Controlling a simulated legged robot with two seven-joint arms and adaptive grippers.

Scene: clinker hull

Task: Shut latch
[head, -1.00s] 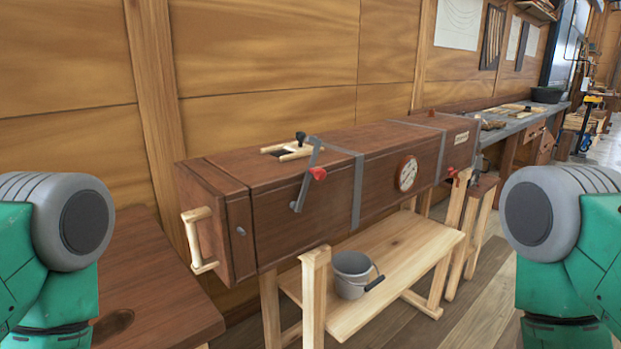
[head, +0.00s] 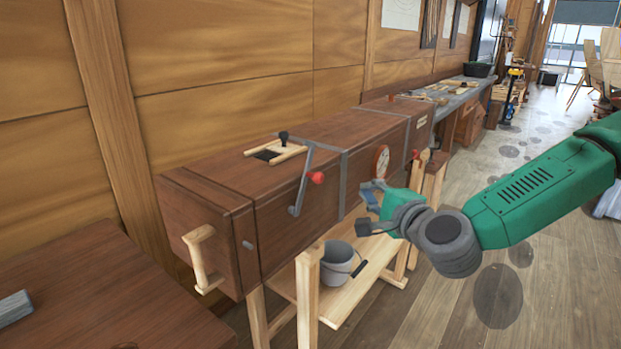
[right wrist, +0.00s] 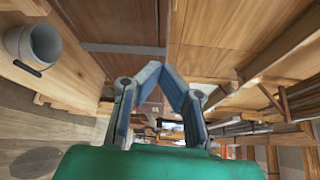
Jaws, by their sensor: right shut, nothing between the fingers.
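A long brown wooden box (head: 330,150) stands on a trestle, with a wooden bar handle (head: 199,258) on its left end. A small grey catch (head: 248,244) sits on the front near that end. I cannot tell which part is the latch. My right gripper (head: 369,187) is shut and empty, in front of the box, right of the lever and apart from it. Its fingers meet in the right wrist view (right wrist: 163,68). My left gripper is out of view.
A grey bucket (head: 337,264) stands on the low wooden shelf (head: 345,295) under the box. A brown bench (head: 90,300) fills the lower left, with a grey block (head: 15,308) on it. A workbench (head: 460,100) runs behind. The floor at right is open.

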